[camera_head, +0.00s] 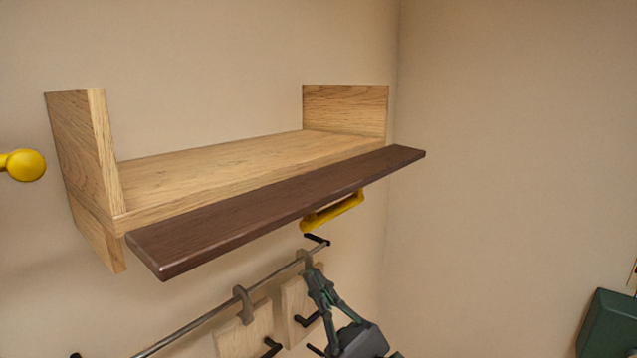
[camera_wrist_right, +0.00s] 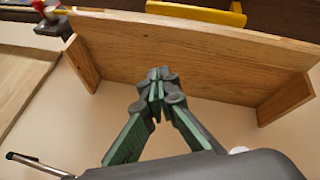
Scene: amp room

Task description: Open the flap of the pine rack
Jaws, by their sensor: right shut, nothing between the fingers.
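The pine rack (camera_head: 220,170) is fixed to the wall, with upright ends and a flat floor. Its dark brown flap (camera_head: 265,213) lies along the front edge, sticking outward nearly flat. A yellow handle (camera_head: 333,212) is on the flap's underside, right of its middle. My right gripper (camera_head: 315,272) is below the handle, apart from it, with its fingers shut and empty. In the right wrist view the shut fingertips (camera_wrist_right: 158,75) appear against the rack's pine underside (camera_wrist_right: 190,58). The yellow handle (camera_wrist_right: 203,13) and dark flap (camera_wrist_right: 270,15) show beyond it. My left gripper is not in view.
A metal rail (camera_head: 205,318) with hooks runs below the rack, and pale wooden boards (camera_head: 245,337) hang there close to my right gripper. A yellow knob (camera_head: 23,165) is at the far left. The wall right of the rack is bare.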

